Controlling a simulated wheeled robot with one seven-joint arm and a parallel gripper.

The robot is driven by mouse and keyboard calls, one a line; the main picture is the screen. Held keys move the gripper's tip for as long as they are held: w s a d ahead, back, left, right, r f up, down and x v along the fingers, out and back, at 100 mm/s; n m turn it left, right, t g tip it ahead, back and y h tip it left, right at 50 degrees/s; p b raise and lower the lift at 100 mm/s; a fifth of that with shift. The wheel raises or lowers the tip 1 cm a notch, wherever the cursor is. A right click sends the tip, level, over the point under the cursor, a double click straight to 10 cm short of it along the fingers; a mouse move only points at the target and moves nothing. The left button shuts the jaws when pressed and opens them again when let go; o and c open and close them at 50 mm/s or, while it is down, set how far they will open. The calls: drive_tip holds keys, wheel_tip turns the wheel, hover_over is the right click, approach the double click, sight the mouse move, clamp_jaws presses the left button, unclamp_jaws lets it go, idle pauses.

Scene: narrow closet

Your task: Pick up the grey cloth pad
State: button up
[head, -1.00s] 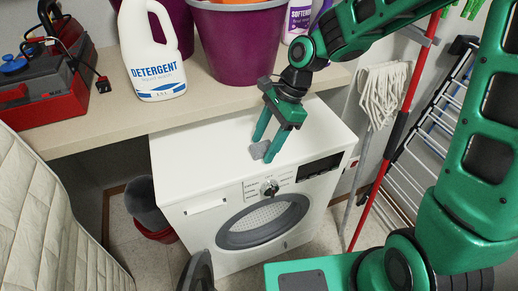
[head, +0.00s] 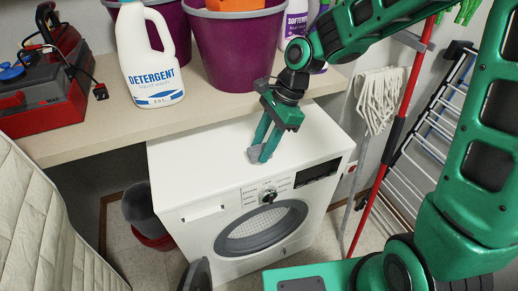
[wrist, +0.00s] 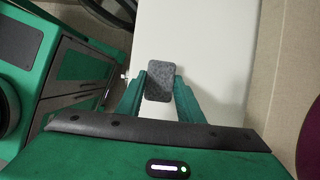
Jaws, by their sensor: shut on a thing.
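The grey cloth pad (head: 255,154) is a small dark grey piece at the tips of my gripper (head: 264,146), over the top of the white washing machine near its front edge. In the wrist view the pad (wrist: 159,81) sits between the two green fingers of my gripper (wrist: 159,90). The fingers are shut on it. I cannot tell for certain whether the pad still touches the machine top.
The white washing machine (head: 190,160) stands under a beige counter (head: 110,128). On the counter are a detergent bottle (head: 150,60), a purple bucket (head: 235,50) and a red toolbox (head: 45,110). A mop (head: 379,95) and a drying rack (head: 425,140) stand at the right.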

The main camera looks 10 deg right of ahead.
sight(256, 151)
wheel_tip(256, 151, up, 3)
drive_tip(key=shift+r, duration=0.1)
drive_tip(key=s+a+r, duration=0.6)
drive_tip(key=s, duration=0.4)
drive_tip(key=shift+r, duration=0.25)
drive_tip(key=shift+o, duration=1.2)
drive_tip(key=shift+c, duration=0.4)
